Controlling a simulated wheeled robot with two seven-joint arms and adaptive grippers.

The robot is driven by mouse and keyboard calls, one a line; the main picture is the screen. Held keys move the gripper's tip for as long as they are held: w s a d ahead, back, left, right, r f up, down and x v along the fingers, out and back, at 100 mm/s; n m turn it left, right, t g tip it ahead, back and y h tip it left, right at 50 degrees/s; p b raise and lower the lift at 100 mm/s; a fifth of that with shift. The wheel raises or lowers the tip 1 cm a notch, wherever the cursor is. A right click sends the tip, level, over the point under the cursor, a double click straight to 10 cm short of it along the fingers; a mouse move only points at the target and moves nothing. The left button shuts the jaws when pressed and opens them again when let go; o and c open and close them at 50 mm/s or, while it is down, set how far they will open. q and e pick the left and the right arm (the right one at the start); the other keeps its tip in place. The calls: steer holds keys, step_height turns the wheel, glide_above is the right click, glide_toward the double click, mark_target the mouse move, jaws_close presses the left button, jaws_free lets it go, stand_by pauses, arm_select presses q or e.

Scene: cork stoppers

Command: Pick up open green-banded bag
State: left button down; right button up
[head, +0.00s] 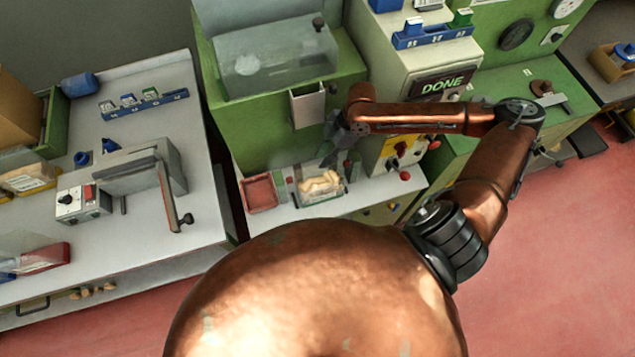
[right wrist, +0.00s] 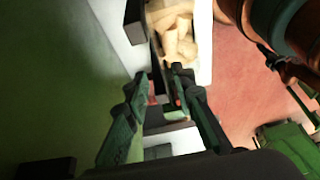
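A clear, open-topped container or bag (head: 297,192) with greenish edges stands on the white ledge below the green machine. It holds tan corks (head: 320,184). Corks also show at the top of the right wrist view (right wrist: 178,42). I cannot make out a band clearly. My right gripper (head: 338,158) hangs fingers down just above and behind the corks in the head view. In the right wrist view its dark green fingers (right wrist: 158,78) are apart, and I see nothing held between them. The corks lie beyond the fingertips. My left gripper is not in view.
A red tray (head: 259,194) sits left of the corks on the ledge. A metal chute (head: 307,104) hangs above, and a yellow panel with red knobs (head: 402,150) is close on the right. A grey bench (head: 215,225) with a lever press (head: 160,170) stands left.

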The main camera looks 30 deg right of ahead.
mark_target(317, 166)
steer(key=x, duration=0.3)
steer(key=shift+s+a+f, duration=0.15)
steer(key=shift+a+f, duration=0.1)
steer(key=shift+a, duration=0.05)
steer(key=shift+a+f+b, duration=0.25)
steer(key=shift+f+b, duration=0.1)
steer(key=shift+f, duration=0.35)
arm_select(q)
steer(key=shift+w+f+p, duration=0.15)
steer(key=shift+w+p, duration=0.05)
steer(key=shift+p, duration=0.1)
arm_select(e)
steer(key=shift+f, duration=0.15)
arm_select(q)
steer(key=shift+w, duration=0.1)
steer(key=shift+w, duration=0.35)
arm_select(e)
steer(key=shift+f, duration=0.1)
steer(key=shift+c, duration=0.4)
jaws_close()
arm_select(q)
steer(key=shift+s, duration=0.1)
